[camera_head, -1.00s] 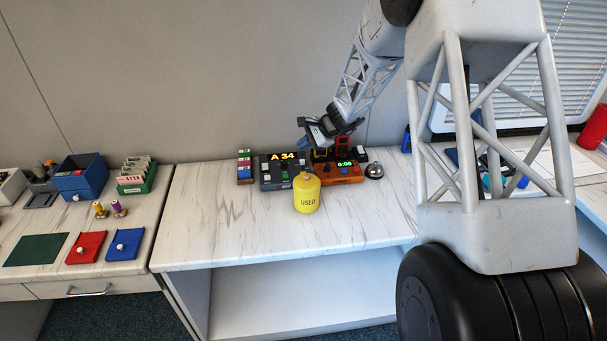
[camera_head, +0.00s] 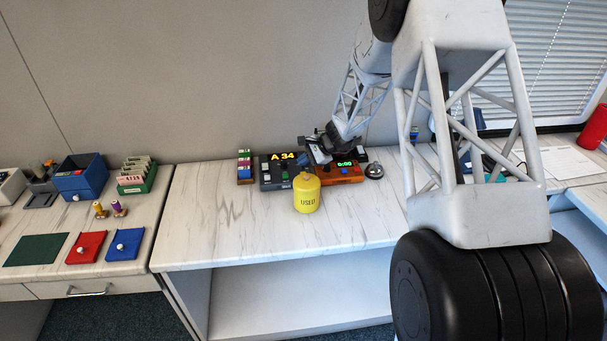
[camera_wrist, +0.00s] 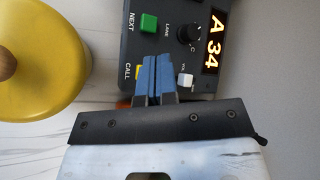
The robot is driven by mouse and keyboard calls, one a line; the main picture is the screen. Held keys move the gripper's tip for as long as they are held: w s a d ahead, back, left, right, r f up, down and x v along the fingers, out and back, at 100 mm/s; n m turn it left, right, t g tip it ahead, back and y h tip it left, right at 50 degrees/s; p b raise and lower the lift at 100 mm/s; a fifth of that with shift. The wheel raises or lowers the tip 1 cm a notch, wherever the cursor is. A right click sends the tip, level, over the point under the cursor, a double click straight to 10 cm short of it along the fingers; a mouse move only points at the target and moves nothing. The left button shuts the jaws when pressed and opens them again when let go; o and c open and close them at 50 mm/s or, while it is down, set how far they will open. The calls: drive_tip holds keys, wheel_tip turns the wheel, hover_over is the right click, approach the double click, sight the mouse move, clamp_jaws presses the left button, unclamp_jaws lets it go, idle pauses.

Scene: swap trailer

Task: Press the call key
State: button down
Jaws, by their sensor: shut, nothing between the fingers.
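The dark call unit (camera_head: 279,172) stands at the back of the middle table, its orange display reading "A 34". In the wrist view, the unit (camera_wrist: 213,75) carries a green NEXT key (camera_wrist: 149,23) and a yellow call key (camera_wrist: 139,70) beside the word CALL. My gripper (camera_wrist: 157,60) is shut and empty, its blue fingertips over the unit's face, just beside the call key. The fingers partly cover that key. I cannot tell whether they touch the unit.
A yellow "USED" canister (camera_head: 306,193) stands close in front of the unit. An orange timer box (camera_head: 341,173) and a silver bell (camera_head: 374,171) sit to its right, a stacked colored block rack (camera_head: 244,167) to its left. The table's front is clear.

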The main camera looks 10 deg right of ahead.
drive_tip(key=shift+f, duration=1)
drive_tip(key=shift+f, duration=0.95)
idle(2.5)
drive_tip(key=shift+r, duration=0.9)
drive_tip(key=shift+r, duration=0.1)
drive_tip(key=shift+r, duration=2.45)
